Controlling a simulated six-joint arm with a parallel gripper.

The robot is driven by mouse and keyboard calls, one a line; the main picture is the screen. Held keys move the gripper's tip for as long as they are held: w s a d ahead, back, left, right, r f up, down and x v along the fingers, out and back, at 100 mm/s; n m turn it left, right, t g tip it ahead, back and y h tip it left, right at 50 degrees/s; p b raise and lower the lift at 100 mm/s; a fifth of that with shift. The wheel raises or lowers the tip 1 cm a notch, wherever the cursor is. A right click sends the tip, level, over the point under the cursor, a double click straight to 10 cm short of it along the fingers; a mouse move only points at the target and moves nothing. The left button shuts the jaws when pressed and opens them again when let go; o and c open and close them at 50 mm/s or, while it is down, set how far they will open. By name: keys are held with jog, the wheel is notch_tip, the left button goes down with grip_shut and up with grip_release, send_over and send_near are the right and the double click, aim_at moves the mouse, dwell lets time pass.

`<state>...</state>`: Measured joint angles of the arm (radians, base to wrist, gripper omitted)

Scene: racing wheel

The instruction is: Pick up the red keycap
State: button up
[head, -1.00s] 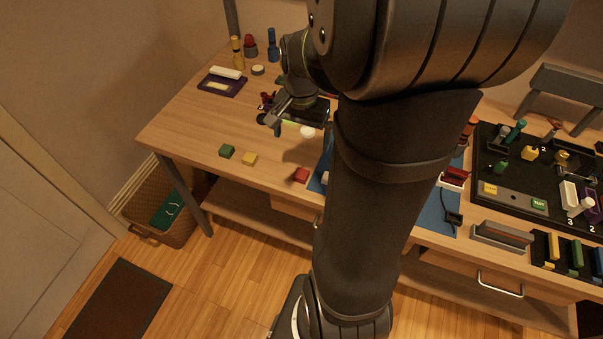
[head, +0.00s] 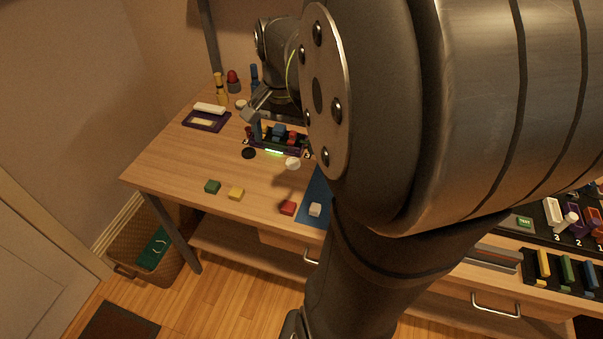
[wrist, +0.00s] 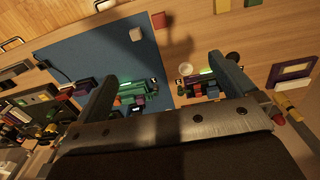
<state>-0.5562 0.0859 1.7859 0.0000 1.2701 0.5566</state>
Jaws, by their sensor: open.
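The red keycap (head: 288,208) lies on the wooden table near its front edge, just left of the blue mat. In the wrist view the red keycap (wrist: 158,20) is at the top middle, beyond my fingertips and apart from them. My gripper (wrist: 162,68) is open and empty, its two fingers spread wide. In the head view my gripper (head: 256,122) is over the back part of the table, behind and left of the red keycap; my arm hides part of it.
A white keycap (head: 315,210) sits on the blue mat (wrist: 85,48). Yellow (head: 236,194) and green (head: 212,187) keycaps lie to the left. A holder with coloured pieces (head: 278,138) and a white disc (head: 293,163) stand near the gripper. The front left tabletop is mostly clear.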

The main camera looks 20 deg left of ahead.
jog(key=shift+r, duration=0.2)
jog(key=shift+c, duration=0.4)
jog(key=c, duration=0.8)
jog(key=shift+c, duration=0.2)
